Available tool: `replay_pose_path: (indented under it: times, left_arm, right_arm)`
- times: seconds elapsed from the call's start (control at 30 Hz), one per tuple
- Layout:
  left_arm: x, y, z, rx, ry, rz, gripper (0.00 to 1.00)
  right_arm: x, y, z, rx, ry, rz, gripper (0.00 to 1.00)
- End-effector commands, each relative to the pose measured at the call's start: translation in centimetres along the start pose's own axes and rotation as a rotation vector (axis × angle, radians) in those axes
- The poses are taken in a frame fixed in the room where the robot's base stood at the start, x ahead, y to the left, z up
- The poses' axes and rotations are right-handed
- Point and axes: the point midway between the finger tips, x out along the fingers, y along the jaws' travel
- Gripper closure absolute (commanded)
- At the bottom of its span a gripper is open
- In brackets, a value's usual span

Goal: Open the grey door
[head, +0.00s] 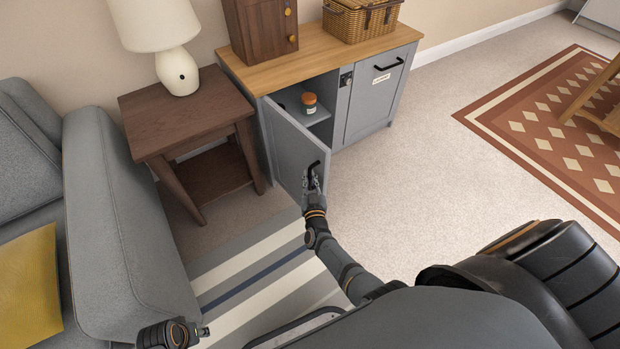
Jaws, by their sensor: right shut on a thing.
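The grey door (289,150) is the left door of a grey cabinet with a wooden top. It stands partly open, swung out toward me, with its hinge side at the left. My right gripper (312,180) is at the door's black handle (311,168) and is shut on it, covering its lower part. Inside the cabinet (340,110) I see a shelf with a small orange-lidded jar (309,103). Part of my left arm shows at the bottom left; its gripper's fingers cannot be made out.
A dark wooden side table (185,105) with a white lamp (178,70) stands left of the door, close to it. A grey sofa (120,230) is at the left. A second cabinet door (375,92) is closed. Carpet at the right is clear up to a patterned rug (545,135).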

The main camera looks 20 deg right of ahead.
Motion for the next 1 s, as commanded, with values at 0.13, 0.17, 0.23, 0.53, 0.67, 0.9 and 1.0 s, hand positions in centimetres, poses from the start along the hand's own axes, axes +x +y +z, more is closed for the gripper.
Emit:
replay_pose_path:
  times: [0.13, 0.17, 0.23, 0.53, 0.67, 0.9, 1.0]
  left_arm:
    - [0.0, 0.0, -0.1, 0.000, 0.002, 0.000, 0.60]
    - [0.0, 0.0, -0.1, 0.000, 0.002, 0.000, 0.60]
    - [0.0, 0.0, -0.1, 0.000, 0.002, 0.000, 0.60]
    - [0.0, 0.0, -0.1, 0.000, 0.002, 0.000, 0.60]
    - [-0.1, 0.0, -0.1, 0.000, 0.002, 0.000, 0.60]
    - [0.0, -0.1, 0.0, 0.001, -0.001, -0.002, 0.60]
    - [0.0, -0.1, 0.0, 0.001, 0.000, -0.001, 0.60]
  right_arm:
    - [-0.5, 0.2, 0.6, -0.002, -0.011, 0.002, 1.00]
    - [-0.5, 0.2, 0.6, -0.002, -0.011, 0.002, 1.00]
    - [-0.5, 0.2, 0.6, -0.002, -0.012, 0.002, 1.00]
    - [-0.3, 0.1, 0.5, 0.000, -0.009, 0.000, 0.66]
    - [-0.2, 0.0, 0.3, 0.000, -0.007, 0.000, 0.66]
    - [-1.3, 0.0, 0.4, 0.001, -0.007, -0.001, 0.66]
    - [-3.3, 0.0, 0.4, 0.002, -0.009, 0.000, 0.66]
